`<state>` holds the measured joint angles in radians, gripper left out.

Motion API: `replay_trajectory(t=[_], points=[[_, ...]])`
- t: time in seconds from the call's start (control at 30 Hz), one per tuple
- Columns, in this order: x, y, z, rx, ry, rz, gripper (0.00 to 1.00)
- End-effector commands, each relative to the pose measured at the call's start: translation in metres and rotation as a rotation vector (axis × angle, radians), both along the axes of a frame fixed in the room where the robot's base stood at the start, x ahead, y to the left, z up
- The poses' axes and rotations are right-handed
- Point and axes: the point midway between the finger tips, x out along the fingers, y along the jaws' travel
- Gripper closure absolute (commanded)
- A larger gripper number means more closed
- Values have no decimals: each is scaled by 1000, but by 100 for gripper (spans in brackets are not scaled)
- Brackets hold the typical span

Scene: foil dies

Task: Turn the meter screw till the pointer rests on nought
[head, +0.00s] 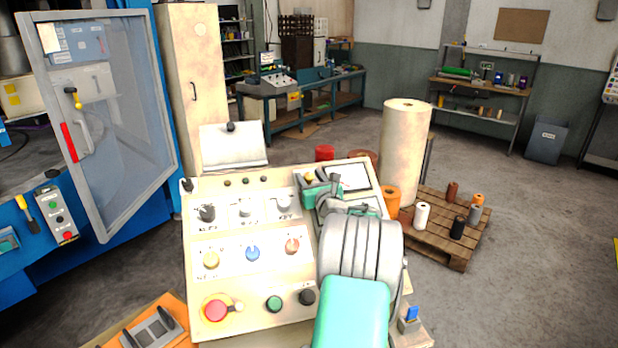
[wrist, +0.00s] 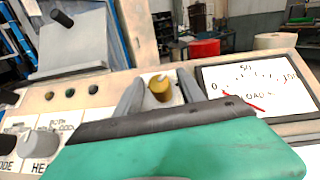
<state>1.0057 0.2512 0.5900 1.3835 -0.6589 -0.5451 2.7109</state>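The meter (wrist: 262,90) is a white dial marked 0, 50, 100 and LOAD, right of my gripper in the wrist view. Its thin red pointer (wrist: 256,105) lies low on the left side, with its tip close to the 0, seemingly a little below the scale's start. The meter screw (wrist: 160,90) is a brass-yellow round head on the panel. My gripper (wrist: 161,84) has one grey finger on each side of the screw, with narrow gaps showing, so it looks open around it. In the head view my gripper (head: 319,178) hides part of the meter (head: 354,177).
The sloping panel (head: 220,184) carries several knobs, a red stop button (head: 215,310) and a green button (head: 273,304). A clear hinged guard (head: 110,150) stands at left. A tall roll (head: 405,150) and a pallet (head: 440,240) with small spools stand at right.

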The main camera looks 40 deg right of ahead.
Motion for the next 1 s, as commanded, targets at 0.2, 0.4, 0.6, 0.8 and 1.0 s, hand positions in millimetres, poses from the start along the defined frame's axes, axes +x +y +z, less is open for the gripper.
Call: replay_trajectory(t=[0.2,0.4,0.6,0.8,1.0], points=[[0,1,0,-1,0,1,73],[0,1,0,-1,0,1,89],[0,1,0,-1,0,1,100],[0,0,0,-2,1,2,100],[0,0,-2,-18,10,28,100]])
